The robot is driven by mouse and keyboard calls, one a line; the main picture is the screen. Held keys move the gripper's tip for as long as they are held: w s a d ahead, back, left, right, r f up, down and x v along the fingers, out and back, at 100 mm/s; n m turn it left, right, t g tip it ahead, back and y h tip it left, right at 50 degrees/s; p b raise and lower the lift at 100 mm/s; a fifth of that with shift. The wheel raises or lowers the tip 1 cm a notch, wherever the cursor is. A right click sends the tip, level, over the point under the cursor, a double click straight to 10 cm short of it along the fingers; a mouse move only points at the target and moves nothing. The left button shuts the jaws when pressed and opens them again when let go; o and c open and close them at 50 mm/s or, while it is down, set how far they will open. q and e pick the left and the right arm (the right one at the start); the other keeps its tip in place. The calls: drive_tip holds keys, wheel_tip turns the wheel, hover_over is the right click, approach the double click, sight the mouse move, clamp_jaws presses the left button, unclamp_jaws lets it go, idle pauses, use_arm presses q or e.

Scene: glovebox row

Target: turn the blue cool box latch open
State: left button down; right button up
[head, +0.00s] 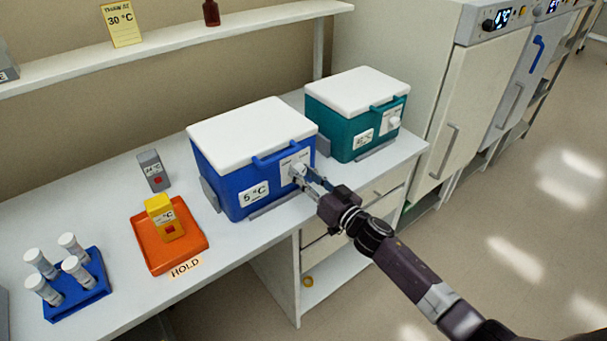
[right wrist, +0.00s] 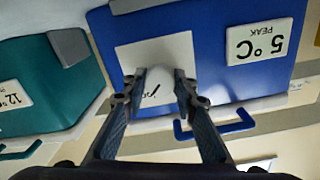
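The blue cool box (head: 240,180) stands on the bench with its white lid down. Its white latch knob (head: 298,169) sits on a pale plate at the right of the front face. My right gripper (head: 304,175) reaches the latch from the front right. In the right wrist view, which shows the blue box (right wrist: 215,70) upside down, the fingers (right wrist: 161,78) lie on both sides of the white latch knob (right wrist: 163,88) and appear to touch it. The fingertips partly hide the knob and the plate's markings. My left gripper is not in view.
A teal cool box (head: 340,130) stands close to the right. An orange tray (head: 150,255) holding a yellow pack (head: 165,222), a grey pack (head: 153,172) and a blue tube rack (head: 85,298) stand to the left. A blue handle (head: 283,152) is beside the latch.

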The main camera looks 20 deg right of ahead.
drive_tip(key=c, duration=0.5)
drive_tip(key=shift+n, duration=0.3)
drive_tip(key=n, duration=0.3)
drive_tip(key=n+b, duration=0.1)
drive_tip(key=n, duration=0.4)
drive_tip(key=n+b, duration=0.1)
drive_tip(key=n, duration=0.3)
drive_tip(key=shift+n, duration=0.3)
drive_tip(key=shift+n+b, duration=0.4)
drive_tip(key=shift+n, duration=1.9)
